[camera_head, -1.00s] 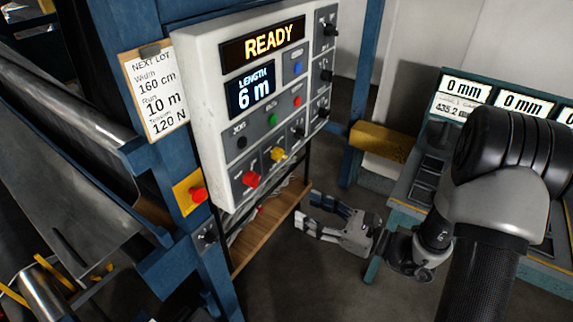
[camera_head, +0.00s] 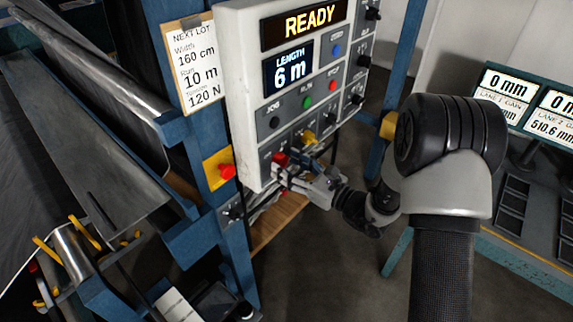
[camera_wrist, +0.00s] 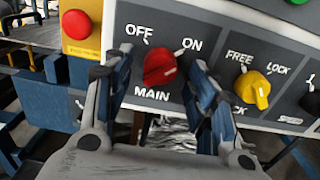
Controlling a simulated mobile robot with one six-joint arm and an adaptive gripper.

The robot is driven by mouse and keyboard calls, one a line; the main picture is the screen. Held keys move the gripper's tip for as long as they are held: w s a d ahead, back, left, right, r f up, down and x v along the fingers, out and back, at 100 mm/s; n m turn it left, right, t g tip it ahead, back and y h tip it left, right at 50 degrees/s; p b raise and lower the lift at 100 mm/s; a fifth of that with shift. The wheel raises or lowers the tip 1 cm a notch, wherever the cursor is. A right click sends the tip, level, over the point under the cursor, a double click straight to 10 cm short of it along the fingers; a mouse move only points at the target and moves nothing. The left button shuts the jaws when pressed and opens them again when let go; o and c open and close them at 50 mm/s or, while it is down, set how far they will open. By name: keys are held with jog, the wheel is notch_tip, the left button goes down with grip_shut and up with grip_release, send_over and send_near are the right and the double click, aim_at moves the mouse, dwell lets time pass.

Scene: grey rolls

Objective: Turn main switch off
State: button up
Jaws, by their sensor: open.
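The main switch is a red rotary knob (camera_wrist: 160,68) on the grey control panel, with OFF at its upper left, ON at its upper right and MAIN below. Its grip bar looks tilted up to the right, toward ON. In the head view the knob (camera_head: 280,159) shows at the panel's lower left, partly covered by my gripper (camera_head: 296,172). My gripper also shows in the wrist view (camera_wrist: 162,82), open, with one finger on each side of the knob. I see gaps beside the knob, but cannot tell how deep the fingertips reach.
A yellow FREE/LOCK knob (camera_wrist: 256,90) sits close to the right finger. A red button on a yellow plate (camera_head: 227,171) is left of the panel. The panel display (camera_head: 303,22) reads READY. A blue post (camera_head: 235,245) stands below left; a console (camera_head: 520,190) is at right.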

jog(key=shift+w+a, duration=0.35)
jog(key=shift+a, duration=0.15)
jog(key=shift+c, duration=0.6)
jog(key=c, duration=0.9)
